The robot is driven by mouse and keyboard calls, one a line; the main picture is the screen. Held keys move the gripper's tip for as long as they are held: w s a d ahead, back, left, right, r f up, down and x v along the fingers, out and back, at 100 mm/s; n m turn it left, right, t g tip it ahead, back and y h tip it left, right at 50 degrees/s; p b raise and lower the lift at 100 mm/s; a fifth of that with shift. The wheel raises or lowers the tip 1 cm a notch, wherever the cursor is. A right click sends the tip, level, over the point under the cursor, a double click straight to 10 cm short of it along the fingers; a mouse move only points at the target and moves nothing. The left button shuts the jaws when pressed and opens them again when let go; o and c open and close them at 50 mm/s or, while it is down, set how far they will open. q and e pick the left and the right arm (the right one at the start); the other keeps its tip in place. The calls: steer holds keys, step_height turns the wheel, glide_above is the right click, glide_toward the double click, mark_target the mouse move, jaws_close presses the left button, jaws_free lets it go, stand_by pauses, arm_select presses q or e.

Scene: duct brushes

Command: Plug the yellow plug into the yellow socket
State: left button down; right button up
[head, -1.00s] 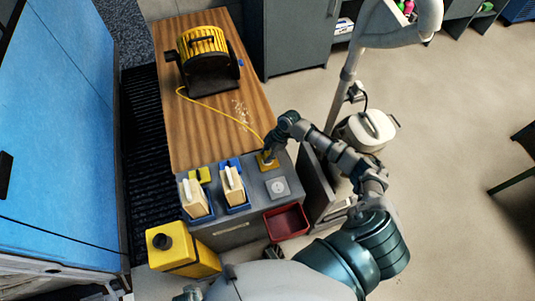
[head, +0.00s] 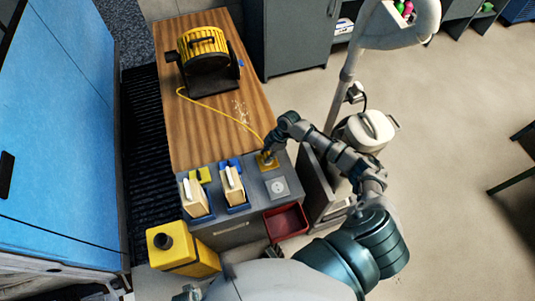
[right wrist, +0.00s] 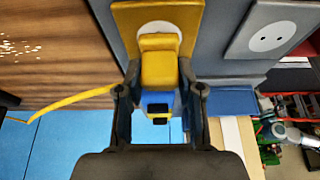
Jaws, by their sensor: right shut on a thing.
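The yellow socket (head: 267,167) is a yellow plate on the grey panel beyond the wooden top. In the right wrist view, the yellow socket (right wrist: 190,16) has a white round face. My right gripper (head: 268,154) is at this socket. It is shut on the yellow plug (right wrist: 159,66), whose front lies against or very close to the white face. The plug hides part of that face, so I cannot tell how deep it sits. The right gripper (right wrist: 160,88) has one finger on each side of the plug. A yellow cable (right wrist: 70,102) trails left. My left gripper is not in view.
The cable runs to a yellow reel (head: 204,45) on the wooden top (head: 190,130). A grey socket (head: 278,187) sits beside the yellow one. Two blue holders with cream blocks (head: 194,198), a red bin (head: 287,221) and a yellow container (head: 180,250) are near.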

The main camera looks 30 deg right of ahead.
steer(key=shift+f+b, duration=0.3)
steer(key=shift+f, duration=0.15)
stand_by(0.4)
steer(key=o, duration=1.1)
steer(key=shift+o, duration=0.2)
steer(key=shift+r, duration=0.1)
